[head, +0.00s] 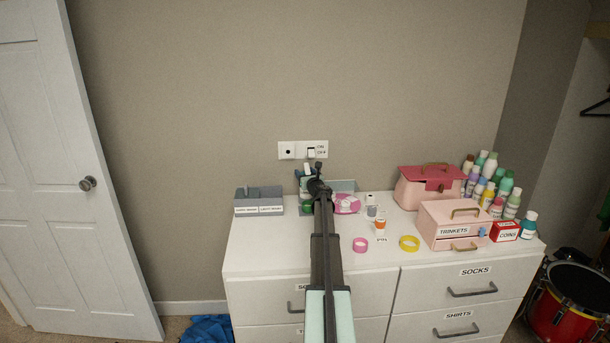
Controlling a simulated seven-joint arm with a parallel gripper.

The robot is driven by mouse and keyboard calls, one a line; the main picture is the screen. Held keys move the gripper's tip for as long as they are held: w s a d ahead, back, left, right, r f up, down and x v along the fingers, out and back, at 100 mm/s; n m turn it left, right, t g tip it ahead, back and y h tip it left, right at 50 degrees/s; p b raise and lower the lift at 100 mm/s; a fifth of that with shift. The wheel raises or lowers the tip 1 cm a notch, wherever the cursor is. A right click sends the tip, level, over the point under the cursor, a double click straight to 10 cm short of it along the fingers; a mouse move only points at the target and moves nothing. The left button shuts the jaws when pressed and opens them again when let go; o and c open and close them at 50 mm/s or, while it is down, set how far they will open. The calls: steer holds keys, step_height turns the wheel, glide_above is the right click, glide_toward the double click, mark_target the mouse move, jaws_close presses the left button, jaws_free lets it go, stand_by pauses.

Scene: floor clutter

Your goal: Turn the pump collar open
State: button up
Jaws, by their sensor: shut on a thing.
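My gripper (309,181) is at the back of the white dresser top, below the wall switch plate, with my arm reaching up to it from the bottom of the picture. It is shut at the top of a small pump bottle, where the collar sits. A pale piece (307,169) that looks like the pump's head shows just above the gripper. A green part (307,206), perhaps the bottle's body, shows below, left of my arm. My arm and gripper hide the collar itself, so I cannot see how far it is turned.
A grey divided box (259,207) stands to the left. Pink boxes (455,224) and several bottles (503,187) fill the right end. The front left top is clear.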

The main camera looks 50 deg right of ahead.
steer(key=o, duration=1.4)
steer(key=v, duration=1.4)
steer(key=shift+w+d, duration=0.1)
